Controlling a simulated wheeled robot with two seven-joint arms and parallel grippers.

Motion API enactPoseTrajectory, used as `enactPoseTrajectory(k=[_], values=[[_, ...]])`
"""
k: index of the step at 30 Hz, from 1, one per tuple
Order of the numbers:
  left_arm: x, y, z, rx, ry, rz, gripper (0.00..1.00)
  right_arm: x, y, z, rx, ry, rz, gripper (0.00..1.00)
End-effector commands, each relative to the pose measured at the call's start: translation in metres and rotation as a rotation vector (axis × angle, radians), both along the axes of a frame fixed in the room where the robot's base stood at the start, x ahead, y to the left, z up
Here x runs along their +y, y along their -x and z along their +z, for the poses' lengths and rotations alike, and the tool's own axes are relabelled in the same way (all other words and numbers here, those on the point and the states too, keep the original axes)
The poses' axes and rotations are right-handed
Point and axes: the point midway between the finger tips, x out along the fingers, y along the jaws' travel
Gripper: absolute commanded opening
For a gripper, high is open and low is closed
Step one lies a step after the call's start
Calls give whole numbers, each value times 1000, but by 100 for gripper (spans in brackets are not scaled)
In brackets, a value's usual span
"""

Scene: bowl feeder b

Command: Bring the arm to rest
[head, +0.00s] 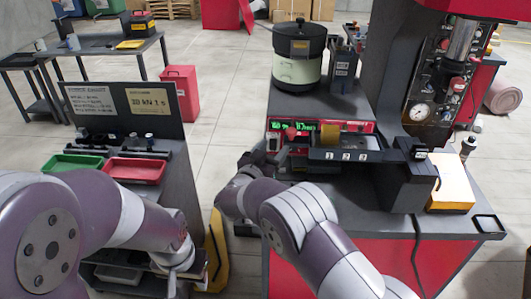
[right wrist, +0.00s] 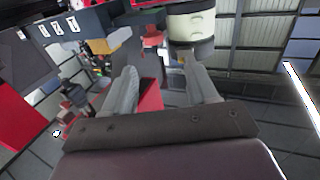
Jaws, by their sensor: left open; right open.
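My right arm reaches up from the bottom of the head view to the left front of the feeder station. Its gripper (head: 262,160) is by the station's left front corner, partly hidden by its own wrist. In the right wrist view the two grey fingers (right wrist: 162,75) stand apart with nothing held between them. My left arm comes in from the left, and its gripper (head: 190,268) hangs low beside the dark bench on the left. Its fingers are small and hard to make out there, and I see nothing held in it.
The feeder station has a lidded pale green bowl (head: 300,55), a green-lit display (head: 292,126) and a numbered black rail (head: 345,155). A press with a gauge (head: 419,112) stands at right. The left bench holds green (head: 75,162) and red (head: 134,171) trays. Floor shows between the benches.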

Motion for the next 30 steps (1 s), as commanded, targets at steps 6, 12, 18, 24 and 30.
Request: enactPoseTrajectory(k=[6,12,18,24,30], values=[[0,0,0,0,0,0,43,-2,-1,0,0,1,-1,58],[0,0,0,0,0,0,43,-2,-1,0,0,1,0,58],[0,0,0,0,0,0,43,24,-5,-28,82,-100,141,58],[0,0,0,0,0,0,43,39,79,-122,713,-190,566,58],[0,0,0,0,0,0,43,-84,228,-127,1304,-204,547,58]])
